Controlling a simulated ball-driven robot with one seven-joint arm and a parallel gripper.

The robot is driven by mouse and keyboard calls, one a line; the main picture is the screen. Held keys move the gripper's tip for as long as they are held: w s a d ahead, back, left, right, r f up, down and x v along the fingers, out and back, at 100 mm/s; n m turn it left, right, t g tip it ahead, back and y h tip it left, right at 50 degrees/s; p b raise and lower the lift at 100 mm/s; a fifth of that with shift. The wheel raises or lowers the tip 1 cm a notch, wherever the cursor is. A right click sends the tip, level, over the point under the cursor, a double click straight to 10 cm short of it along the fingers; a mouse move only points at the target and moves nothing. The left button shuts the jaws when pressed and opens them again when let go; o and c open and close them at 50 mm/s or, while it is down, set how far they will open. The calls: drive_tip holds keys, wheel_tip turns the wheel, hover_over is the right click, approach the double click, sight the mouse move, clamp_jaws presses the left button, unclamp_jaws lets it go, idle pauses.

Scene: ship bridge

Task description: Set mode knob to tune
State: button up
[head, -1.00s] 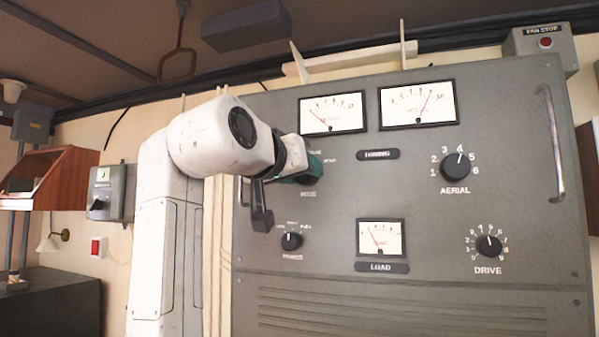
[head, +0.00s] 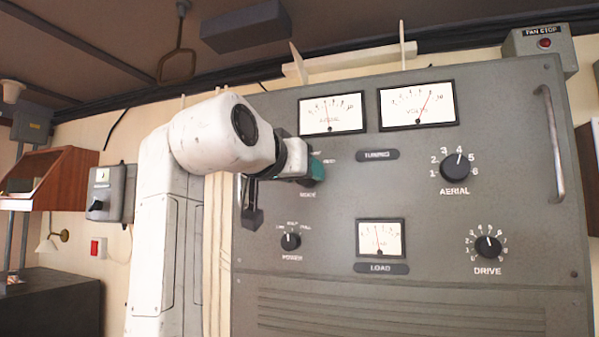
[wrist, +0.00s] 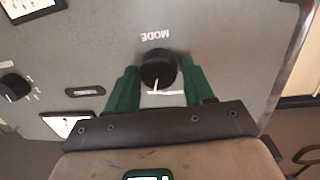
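The black mode knob (wrist: 158,70) sits on the grey panel, under an upside-down MODE label in the wrist view. Its white pointer line points down and slightly left in that view. My gripper (wrist: 160,80) has one green finger on each side of the knob, and both look closed against its sides. In the head view my gripper (head: 317,170) is at the panel's upper left and hides the knob. The small position words above the knob are partly covered and too blurred to read fully.
The panel (head: 420,305) also carries a power knob (head: 290,241), an aerial knob (head: 455,166), a drive knob (head: 488,247) and a load meter (head: 381,239). A metal handle (head: 550,140) stands out at the right edge. A grey switch box (head: 105,190) hangs on the left wall.

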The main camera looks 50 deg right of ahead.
drive_tip(key=o, duration=0.3)
drive_tip(key=b+v, duration=0.3)
drive_tip(key=v, duration=0.7)
drive_tip(key=shift+a, duration=0.45)
drive_tip(key=shift+s, duration=0.15)
